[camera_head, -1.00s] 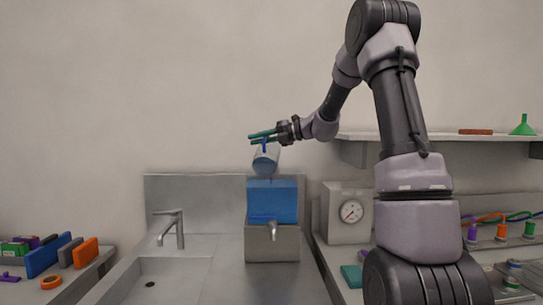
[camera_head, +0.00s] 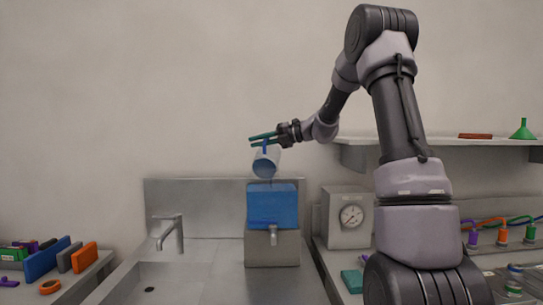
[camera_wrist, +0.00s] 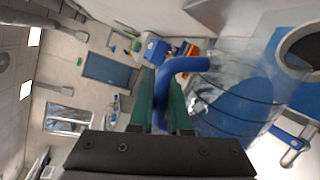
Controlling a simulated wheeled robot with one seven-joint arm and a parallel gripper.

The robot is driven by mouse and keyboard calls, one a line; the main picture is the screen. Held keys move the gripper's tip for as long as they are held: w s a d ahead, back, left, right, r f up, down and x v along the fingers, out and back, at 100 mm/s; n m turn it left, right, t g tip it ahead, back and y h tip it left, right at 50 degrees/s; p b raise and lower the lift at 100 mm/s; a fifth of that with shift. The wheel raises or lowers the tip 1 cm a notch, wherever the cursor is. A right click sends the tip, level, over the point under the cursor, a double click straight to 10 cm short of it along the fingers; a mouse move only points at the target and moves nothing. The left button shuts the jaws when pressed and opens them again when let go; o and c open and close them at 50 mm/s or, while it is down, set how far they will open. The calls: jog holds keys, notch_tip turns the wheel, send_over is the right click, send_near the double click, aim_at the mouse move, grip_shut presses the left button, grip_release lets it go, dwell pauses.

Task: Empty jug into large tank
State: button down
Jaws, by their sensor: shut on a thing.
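My gripper (camera_head: 266,140) is shut on the blue handle (camera_wrist: 178,66) of a clear jug (camera_head: 266,160). The jug is tilted, mouth downward, just above the large tank (camera_head: 272,207), and does not touch it. In the head view the jug looks clear with some bluish tint; whether liquid is inside is hard to tell. In the wrist view the clear jug wall (camera_wrist: 235,95) shows at the right, beside the green fingers.
A sink with a faucet (camera_head: 170,235) lies left of the tank. A gauge box (camera_head: 348,217) stands to its right. A shelf (camera_head: 440,141) with a green funnel (camera_head: 523,129) is on the right wall.

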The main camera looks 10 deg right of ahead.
jog(key=shift+w+d+r+m, duration=0.2)
jog(key=shift+w+r+m, duration=0.15)
jog(key=shift+m, duration=0.05)
dwell(0.5)
jog(key=shift+w+d+r+m+g, duration=0.15)
jog(key=shift+w+r+m, duration=0.1)
jog(key=shift+w, duration=0.2)
jog(key=shift+w+d+r+m+g, duration=0.1)
jog(key=shift+w+d+m, duration=0.1)
jog(key=shift+w, duration=0.2)
jog(key=shift+w+d+r+m+g, duration=0.15)
jog(key=shift+w+r+m, duration=0.1)
jog(key=shift+w, duration=0.2)
jog(key=shift+w+d+r+m, duration=0.3)
jog(key=shift+w+m, duration=0.1)
jog(key=shift+w, duration=0.15)
jog(key=shift+w+d+r+m+g, duration=0.1)
jog(key=shift+w+r+m+g, duration=0.05)
jog(key=shift+w+m+g, duration=0.2)
jog(key=s+n, duration=0.1)
jog(key=s+a+f, duration=0.1)
jog(key=s+n+t, duration=0.1)
jog(key=s, duration=0.1)
jog(key=shift+s+a+f+n, duration=0.1)
jog(key=shift+a+f+n, duration=0.25)
jog(key=shift+f, duration=0.15)
